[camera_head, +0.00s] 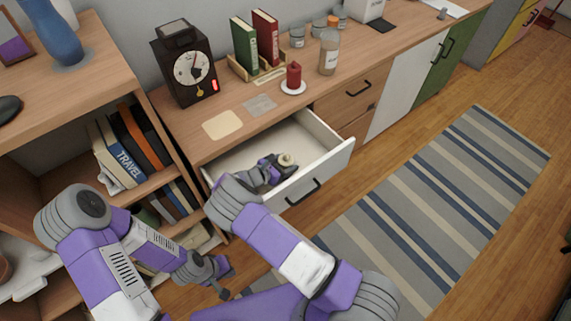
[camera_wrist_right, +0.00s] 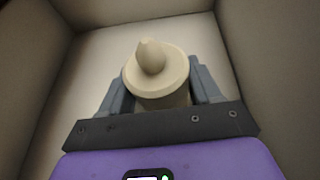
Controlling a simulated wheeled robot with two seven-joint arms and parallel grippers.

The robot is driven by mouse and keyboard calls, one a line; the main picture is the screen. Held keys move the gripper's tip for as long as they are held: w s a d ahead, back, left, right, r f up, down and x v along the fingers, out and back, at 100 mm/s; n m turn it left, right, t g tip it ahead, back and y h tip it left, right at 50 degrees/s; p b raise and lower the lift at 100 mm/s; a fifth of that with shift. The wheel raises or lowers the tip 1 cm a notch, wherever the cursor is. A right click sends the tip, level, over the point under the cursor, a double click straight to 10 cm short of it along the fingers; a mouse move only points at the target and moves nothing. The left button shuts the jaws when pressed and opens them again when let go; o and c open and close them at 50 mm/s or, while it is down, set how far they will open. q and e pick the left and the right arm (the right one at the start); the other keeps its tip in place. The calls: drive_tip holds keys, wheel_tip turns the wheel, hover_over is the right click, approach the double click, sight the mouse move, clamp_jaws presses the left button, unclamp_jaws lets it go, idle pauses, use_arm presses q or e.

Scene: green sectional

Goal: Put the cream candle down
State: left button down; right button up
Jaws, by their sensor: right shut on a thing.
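The cream candle (camera_wrist_right: 158,78) is a short pale cylinder with a pointed top. In the right wrist view it sits between the two grey fingers of my right gripper (camera_wrist_right: 156,92), which is shut on it. In the head view the cream candle (camera_head: 286,160) and my right gripper (camera_head: 278,168) are inside the open white drawer (camera_head: 324,146). I cannot tell whether the candle touches the drawer floor. My left gripper (camera_head: 225,280) is low in front of the shelf, with nothing seen in it; its fingers appear apart.
On the counter above the drawer stand a red candle (camera_head: 293,76) on a white dish, a black clock (camera_head: 187,66), books (camera_head: 254,44) and a jar (camera_head: 329,52). The drawer walls surround my right gripper closely. A bookshelf (camera_head: 130,150) stands at the left; a striped rug (camera_head: 430,200) lies at the right.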

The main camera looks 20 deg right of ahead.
drive_tip(key=shift+f, duration=0.1)
drive_tip(key=o, duration=1.2)
drive_tip(key=shift+o, duration=0.2)
drive_tip(key=shift+r, duration=0.2)
drive_tip(key=p+v, duration=0.2)
drive_tip(key=v, duration=1)
drive_tip(key=shift+f, duration=0.15)
